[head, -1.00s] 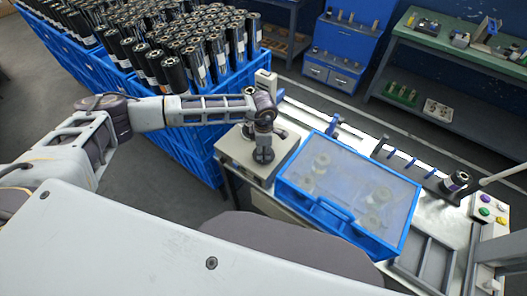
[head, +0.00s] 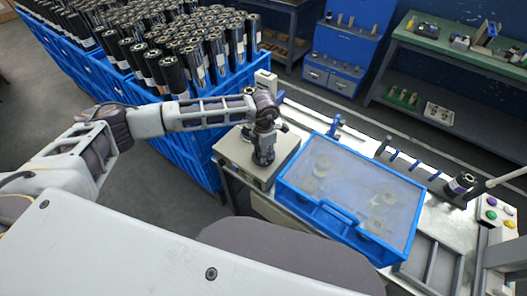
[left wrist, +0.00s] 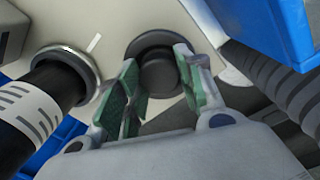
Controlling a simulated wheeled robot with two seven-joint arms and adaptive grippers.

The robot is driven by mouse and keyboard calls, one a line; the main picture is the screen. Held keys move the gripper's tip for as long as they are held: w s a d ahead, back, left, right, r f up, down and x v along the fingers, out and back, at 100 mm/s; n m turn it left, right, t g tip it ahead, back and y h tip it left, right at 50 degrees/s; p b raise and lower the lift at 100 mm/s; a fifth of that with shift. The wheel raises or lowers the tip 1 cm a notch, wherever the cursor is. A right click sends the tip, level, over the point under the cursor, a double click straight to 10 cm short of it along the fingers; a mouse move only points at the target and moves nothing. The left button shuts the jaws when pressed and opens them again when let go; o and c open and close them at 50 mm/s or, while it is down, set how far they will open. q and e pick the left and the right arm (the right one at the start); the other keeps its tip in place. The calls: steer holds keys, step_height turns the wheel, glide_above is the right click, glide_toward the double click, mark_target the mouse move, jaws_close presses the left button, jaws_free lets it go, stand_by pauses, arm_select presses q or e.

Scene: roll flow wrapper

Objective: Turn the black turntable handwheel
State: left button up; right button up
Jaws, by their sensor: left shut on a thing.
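The black turntable handwheel (left wrist: 157,68) shows in the left wrist view as a round black knob on a darker round base, on the beige box's surface. My left gripper (left wrist: 160,80) has its green-padded fingers on either side of the knob and is shut on it. In the head view my left gripper (head: 263,155) points down at the top of the beige box (head: 235,152) and hides the handwheel. My right gripper is in neither view.
A dark roll with a white label (left wrist: 40,112) stands in a metal ring beside the handwheel. A blue lidded bin (head: 345,185) sits close right of the beige box. Blue crates (head: 165,120) full of black rolls stand behind my left arm.

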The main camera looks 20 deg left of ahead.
arm_select(q)
steer(key=shift+r, duration=0.1)
steer(key=o, duration=1)
steer(key=shift+o, duration=0.2)
steer(key=shift+r, duration=0.1)
step_height(320, 180, up, 12)
steer(key=shift+d, duration=0.15)
steer(key=shift+s, duration=0.1)
stand_by(0.3)
